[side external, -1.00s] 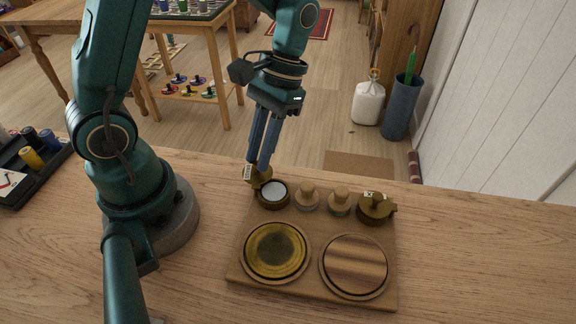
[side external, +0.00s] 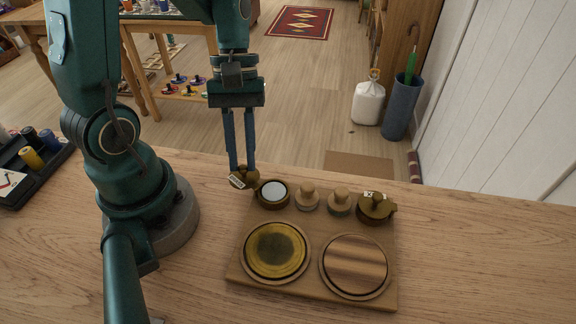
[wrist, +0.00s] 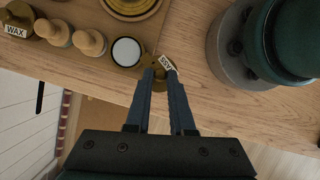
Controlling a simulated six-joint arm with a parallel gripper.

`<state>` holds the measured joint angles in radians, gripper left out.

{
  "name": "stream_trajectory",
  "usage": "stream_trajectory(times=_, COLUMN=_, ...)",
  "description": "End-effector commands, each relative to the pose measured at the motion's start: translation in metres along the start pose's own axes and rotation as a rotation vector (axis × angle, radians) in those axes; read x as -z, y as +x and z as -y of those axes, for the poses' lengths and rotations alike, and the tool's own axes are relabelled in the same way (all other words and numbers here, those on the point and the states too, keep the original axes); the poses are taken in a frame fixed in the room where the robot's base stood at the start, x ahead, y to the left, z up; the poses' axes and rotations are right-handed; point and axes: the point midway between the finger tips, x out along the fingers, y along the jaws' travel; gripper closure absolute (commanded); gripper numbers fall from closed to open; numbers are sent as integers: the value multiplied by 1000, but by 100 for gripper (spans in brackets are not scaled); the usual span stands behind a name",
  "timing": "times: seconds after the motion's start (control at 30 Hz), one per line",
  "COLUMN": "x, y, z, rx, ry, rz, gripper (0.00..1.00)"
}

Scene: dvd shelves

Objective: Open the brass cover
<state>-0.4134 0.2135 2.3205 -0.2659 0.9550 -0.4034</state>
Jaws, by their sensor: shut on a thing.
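My gripper (side external: 240,168) is shut on a small brass lid (side external: 242,181) with a white label. The lid is at the back left corner of the wooden board, beside a round brass pot (side external: 273,193). The pot's top is uncovered and shows a pale, flat round inside. In the wrist view my fingertips (wrist: 160,76) are at the lid (wrist: 166,64), and the open pot (wrist: 127,52) is just left of it. I cannot tell whether lid and pot are joined. A large brass disc (side external: 276,250) lies flat at the board's front left.
The board (side external: 315,288) also bears two wooden knobs (side external: 307,197), a closed brass pot labelled WAX (side external: 375,207) and a wooden disc (side external: 356,265). A dark tray (side external: 40,165) is at the far left. The table right of the board is clear.

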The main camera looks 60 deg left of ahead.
Motion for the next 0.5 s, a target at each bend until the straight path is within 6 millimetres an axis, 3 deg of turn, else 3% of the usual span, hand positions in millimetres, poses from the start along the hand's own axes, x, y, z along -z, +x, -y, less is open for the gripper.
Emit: stream_trajectory(times=0.5, x=-2, y=1, z=2, rx=-33, ry=-79, rz=1, gripper=100)
